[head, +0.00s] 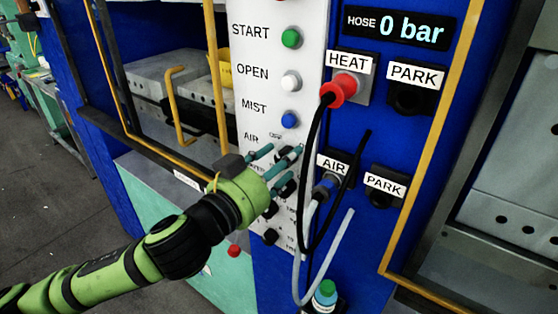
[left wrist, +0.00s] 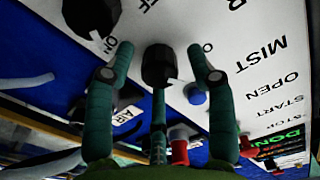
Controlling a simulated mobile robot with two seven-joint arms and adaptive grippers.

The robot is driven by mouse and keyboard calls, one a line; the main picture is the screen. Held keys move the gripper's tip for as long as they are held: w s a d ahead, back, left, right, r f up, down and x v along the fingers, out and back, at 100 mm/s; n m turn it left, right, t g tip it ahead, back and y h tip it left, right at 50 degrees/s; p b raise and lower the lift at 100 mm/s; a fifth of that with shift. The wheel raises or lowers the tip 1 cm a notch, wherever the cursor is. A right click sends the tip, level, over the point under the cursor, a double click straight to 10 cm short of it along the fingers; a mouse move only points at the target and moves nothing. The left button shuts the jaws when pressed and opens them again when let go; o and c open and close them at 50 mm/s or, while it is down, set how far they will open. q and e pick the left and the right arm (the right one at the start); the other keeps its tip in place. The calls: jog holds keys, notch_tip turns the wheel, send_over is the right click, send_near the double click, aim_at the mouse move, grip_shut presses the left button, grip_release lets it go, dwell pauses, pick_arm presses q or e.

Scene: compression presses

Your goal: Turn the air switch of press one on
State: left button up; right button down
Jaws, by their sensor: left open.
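My left gripper (head: 277,160) is open at the white control panel (head: 262,80), its fingers pointing at the row marked AIR. In the left wrist view the open fingers (left wrist: 162,58) stand on either side of a black rotary knob (left wrist: 158,66) with a white pointer mark, and a third finger lies below it. I cannot tell whether any finger touches the knob. In the head view the fingers partly hide this knob and its ON/OFF lettering. Another black knob (left wrist: 92,14) is at the top of the left wrist view. My right gripper is not in view.
Above the fingers are the blue MIST button (head: 289,120), white OPEN button (head: 291,81) and green START button (head: 291,38). To the right are a red HEAT connector (head: 344,88) with a hanging black hose and a blue AIR connector (head: 326,186). The HOSE display (head: 399,28) reads 0 bar.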

pick_arm(q)
grip_shut()
jog(key=shift+m, duration=0.3)
jog(key=m+p, duration=0.5)
jog(key=m, duration=0.6)
jog(key=shift+r, duration=0.1)
jog(key=shift+m, duration=0.3)
dwell(0.4)
